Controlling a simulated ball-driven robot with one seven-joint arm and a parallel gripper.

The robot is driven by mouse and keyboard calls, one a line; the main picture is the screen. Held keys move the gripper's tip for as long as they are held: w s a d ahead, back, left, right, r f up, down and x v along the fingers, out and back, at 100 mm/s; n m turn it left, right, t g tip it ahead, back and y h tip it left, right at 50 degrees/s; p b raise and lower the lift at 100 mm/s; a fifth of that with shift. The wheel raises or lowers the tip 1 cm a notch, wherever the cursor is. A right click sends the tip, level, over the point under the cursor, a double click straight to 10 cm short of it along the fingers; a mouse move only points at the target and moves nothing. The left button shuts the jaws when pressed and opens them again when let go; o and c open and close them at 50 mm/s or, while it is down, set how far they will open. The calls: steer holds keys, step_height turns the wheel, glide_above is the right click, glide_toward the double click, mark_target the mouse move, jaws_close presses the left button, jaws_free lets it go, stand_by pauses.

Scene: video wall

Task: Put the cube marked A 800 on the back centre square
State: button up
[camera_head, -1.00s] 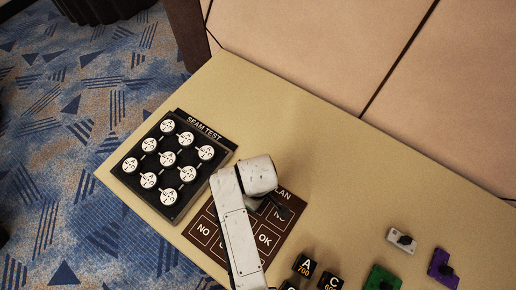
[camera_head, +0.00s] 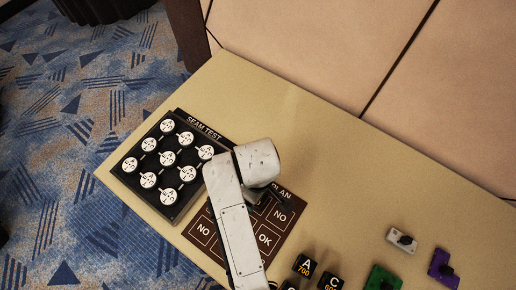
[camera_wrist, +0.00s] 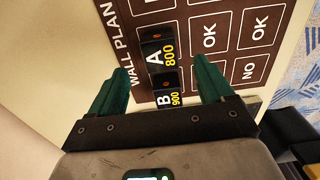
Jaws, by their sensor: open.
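The cube marked A 800 (camera_wrist: 160,56) shows in the wrist view between my fingertips, with bare space on both sides. It appears to stand on the back centre square of the brown wall plan board (camera_head: 292,203); I cannot see its base clearly. A cube marked B 900 (camera_wrist: 168,98) is beside it, apparently on the back left square and partly hidden by my gripper. My gripper (camera_wrist: 160,75) is open, its green fingers apart and holding nothing. In the head view my gripper (camera_head: 265,196) is over the plan and hides both cubes.
Cubes marked A 700 (camera_head: 305,266) and C 600 (camera_head: 330,281) stand in front of the plan, with another cut off. The SEAM TEST board (camera_head: 130,179) with white discs is at left. White (camera_head: 402,241), green (camera_head: 382,279) and purple (camera_head: 442,268) pieces lie right. The table's back is clear.

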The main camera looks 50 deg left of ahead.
step_height(320, 180, up, 5)
steer(key=shift+r, duration=0.15)
steer(key=shift+d, duration=0.1)
steer(key=w+d+f+m, duration=0.2)
steer(key=d+m, duration=0.3)
steer(key=d, duration=0.7)
steer(key=w+d+f+m, duration=0.25)
steer(key=d+m, duration=0.25)
steer(key=d, duration=0.6)
steer(key=s+d+m, duration=0.5)
steer(key=d, duration=0.5)
steer(key=s+d+m+t, duration=0.1)
steer(key=s+d+m, duration=0.4)
steer(key=d, duration=0.6)
steer(key=shift+s+r+m, duration=0.25)
steer(key=shift+s+m, duration=0.15)
steer(key=shift+m, duration=0.4)
